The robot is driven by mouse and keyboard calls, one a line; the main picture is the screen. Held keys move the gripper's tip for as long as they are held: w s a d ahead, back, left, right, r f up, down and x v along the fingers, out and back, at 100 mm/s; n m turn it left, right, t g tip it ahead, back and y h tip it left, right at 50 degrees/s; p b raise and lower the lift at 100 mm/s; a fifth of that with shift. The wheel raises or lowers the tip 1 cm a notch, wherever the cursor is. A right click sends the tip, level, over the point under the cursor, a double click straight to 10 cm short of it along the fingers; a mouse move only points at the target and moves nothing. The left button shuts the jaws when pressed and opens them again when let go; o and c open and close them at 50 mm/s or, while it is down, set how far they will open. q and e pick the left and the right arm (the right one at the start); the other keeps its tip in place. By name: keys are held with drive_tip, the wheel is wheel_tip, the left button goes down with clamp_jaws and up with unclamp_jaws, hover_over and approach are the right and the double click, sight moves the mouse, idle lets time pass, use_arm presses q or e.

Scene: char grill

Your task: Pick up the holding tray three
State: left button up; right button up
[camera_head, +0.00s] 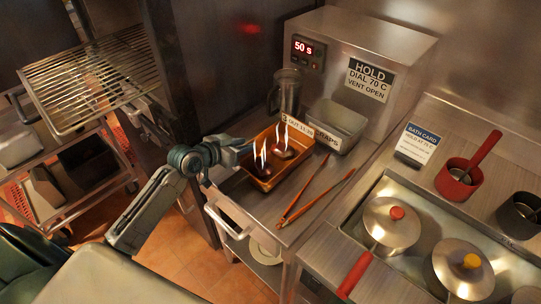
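An orange-brown tray (291,172) sits on the steel counter below the hold cabinet. My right gripper is out of view.
A clear jug (287,92) stands behind the tray and a steel scraps bin (340,122) at its back right. Tongs (304,195) lie at its right. Lidded pots (391,222) sit further right. A wire rack (95,82) stands at far left. The counter has a front handle (228,222).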

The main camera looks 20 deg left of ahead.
use_arm(q)
drive_tip(key=shift+c, duration=0.2)
clamp_jaws()
drive_tip(key=shift+r, duration=0.1)
